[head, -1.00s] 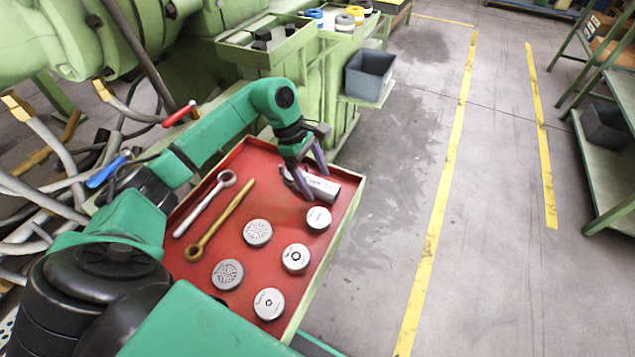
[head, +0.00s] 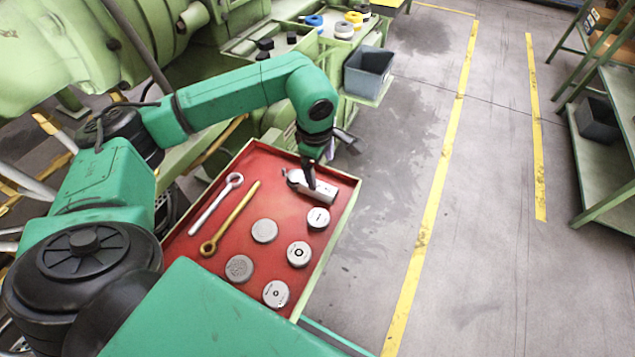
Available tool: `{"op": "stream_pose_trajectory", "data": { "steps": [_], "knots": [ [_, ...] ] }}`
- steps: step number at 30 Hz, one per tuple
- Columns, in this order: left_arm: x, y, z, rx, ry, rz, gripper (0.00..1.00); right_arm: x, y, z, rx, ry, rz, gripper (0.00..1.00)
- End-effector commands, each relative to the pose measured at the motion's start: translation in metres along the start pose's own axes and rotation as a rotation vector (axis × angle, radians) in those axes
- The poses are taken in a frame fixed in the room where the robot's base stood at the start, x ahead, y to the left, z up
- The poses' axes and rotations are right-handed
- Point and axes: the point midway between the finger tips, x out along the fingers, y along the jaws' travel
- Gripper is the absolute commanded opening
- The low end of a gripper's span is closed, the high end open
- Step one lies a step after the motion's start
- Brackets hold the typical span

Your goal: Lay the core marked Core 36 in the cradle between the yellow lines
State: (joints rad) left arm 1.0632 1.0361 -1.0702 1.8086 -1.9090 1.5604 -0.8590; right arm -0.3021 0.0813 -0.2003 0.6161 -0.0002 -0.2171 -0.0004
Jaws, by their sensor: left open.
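I cannot read the label here. My left gripper (head: 326,157) is open above the far edge of the tray, one dark finger pointing down near the cylinder and the other off to the right. Whether that finger touches the cylinder I cannot tell. Several short round grey pieces stand on the tray, including one (head: 318,218) just in front of the cylinder; their small marks are unreadable. I cannot make out a cradle. My right gripper is not in view.
A silver spanner (head: 215,204) and a brass spanner (head: 229,219) lie on the left of the red tray (head: 335,235). A grey bin (head: 368,73) stands beyond it. Yellow floor lines (head: 437,205) run to the right, with clear floor around them.

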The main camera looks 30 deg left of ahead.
Motion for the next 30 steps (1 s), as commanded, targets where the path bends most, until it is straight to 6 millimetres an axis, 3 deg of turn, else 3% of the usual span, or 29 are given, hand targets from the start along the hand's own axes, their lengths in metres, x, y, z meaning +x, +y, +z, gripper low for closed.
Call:
{"op": "stream_pose_trajectory", "data": {
  "steps": [3, 15, 23, 26, 30],
  "knots": [
    [0.032, -0.001, 0.0, -0.001, 0.0, -0.005, 0.95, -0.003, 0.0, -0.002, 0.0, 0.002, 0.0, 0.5],
    [0.099, -0.004, -0.005, 0.001, -0.002, -0.004, 0.95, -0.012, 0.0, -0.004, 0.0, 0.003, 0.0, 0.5],
    [0.109, -0.003, -0.006, 0.0, -0.002, -0.001, 0.95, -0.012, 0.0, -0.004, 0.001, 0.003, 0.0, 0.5],
    [0.109, -0.003, -0.006, 0.0, -0.002, -0.001, 0.65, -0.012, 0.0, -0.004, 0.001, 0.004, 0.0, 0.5],
    [0.109, -0.003, -0.006, 0.0, -0.002, -0.001, 0.11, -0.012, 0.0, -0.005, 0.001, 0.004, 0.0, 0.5]
  ]
}}
